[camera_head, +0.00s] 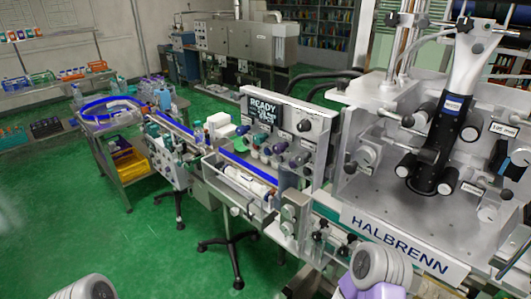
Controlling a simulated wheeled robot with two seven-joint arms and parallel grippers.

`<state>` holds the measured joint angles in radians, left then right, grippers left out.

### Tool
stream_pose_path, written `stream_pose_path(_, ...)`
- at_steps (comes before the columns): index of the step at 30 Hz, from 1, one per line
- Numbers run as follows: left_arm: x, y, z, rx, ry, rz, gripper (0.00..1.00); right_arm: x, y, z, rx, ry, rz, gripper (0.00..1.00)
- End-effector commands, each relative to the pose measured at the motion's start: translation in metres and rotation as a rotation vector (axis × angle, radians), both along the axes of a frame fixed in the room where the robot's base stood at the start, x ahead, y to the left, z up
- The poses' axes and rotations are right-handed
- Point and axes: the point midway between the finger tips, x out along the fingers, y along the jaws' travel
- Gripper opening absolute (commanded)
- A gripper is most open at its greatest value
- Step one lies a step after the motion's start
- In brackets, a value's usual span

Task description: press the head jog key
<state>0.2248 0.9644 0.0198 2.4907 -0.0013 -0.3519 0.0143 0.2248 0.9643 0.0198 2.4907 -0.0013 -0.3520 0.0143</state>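The sleeve applicator (405,205), a grey machine marked HALBRENN, stands at the right. Its head has a white upper part (478,48) and a black lower column (446,140) with several black, white-ended rollers around it. Left of it is a control panel (311,127) with a screen (262,108) reading READY and several knobs below. Small black controls (320,235) sit low on the machine's front. I cannot tell which control is the head jog key. Rounded parts of my arms show at the bottom left and bottom centre-right; neither gripper is in view.
A conveyor (235,170) with a blue belt runs left from the machine, carrying small bottles. A round feed table (108,110) with a blue rim stands at its far end. Green floor (150,245) is open in front. Shelves (55,85) stand at the left.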

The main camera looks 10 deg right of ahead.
Motion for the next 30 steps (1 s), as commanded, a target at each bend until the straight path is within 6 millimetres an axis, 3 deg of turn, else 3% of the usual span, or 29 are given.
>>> stream_pose_path(1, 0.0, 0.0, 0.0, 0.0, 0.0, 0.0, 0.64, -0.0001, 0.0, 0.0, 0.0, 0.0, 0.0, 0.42)
stream_pose_path(9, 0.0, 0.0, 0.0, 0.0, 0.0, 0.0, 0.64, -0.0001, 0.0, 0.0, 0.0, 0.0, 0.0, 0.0)
stream_pose_path(30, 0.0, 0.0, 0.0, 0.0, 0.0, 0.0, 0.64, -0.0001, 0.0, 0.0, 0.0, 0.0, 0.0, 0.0)
